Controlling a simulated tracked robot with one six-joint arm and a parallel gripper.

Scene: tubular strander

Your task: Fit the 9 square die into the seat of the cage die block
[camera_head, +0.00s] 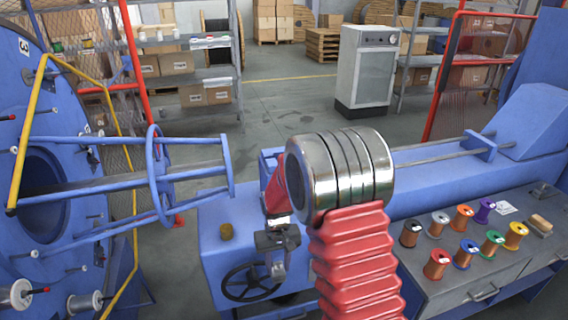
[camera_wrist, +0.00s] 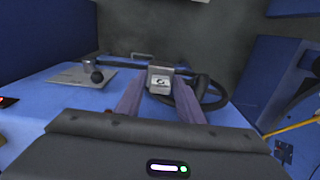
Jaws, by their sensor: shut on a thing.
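My gripper (camera_head: 277,268) hangs below my red wrist in the head view, in front of the blue machine bed. In the wrist view, my gripper (camera_wrist: 159,92) is shut on a small grey square die (camera_wrist: 161,79) with a pale label carrying a dark mark. The label is too small to read surely. The die sits between the fingertips, with the dark handwheel behind it. I cannot pick out the cage die block or its seat for certain. My arm hides part of the blue upright (camera_head: 268,163) on the bed.
A handwheel (camera_head: 249,282) is on the bed front, near a brass-coloured knob (camera_head: 226,231). The blue rod cage (camera_head: 157,178) stands left. A grey bench (camera_head: 440,292) with several coloured spools stands right. The wrist view shows a black ball knob (camera_wrist: 97,76) over a grey plate.

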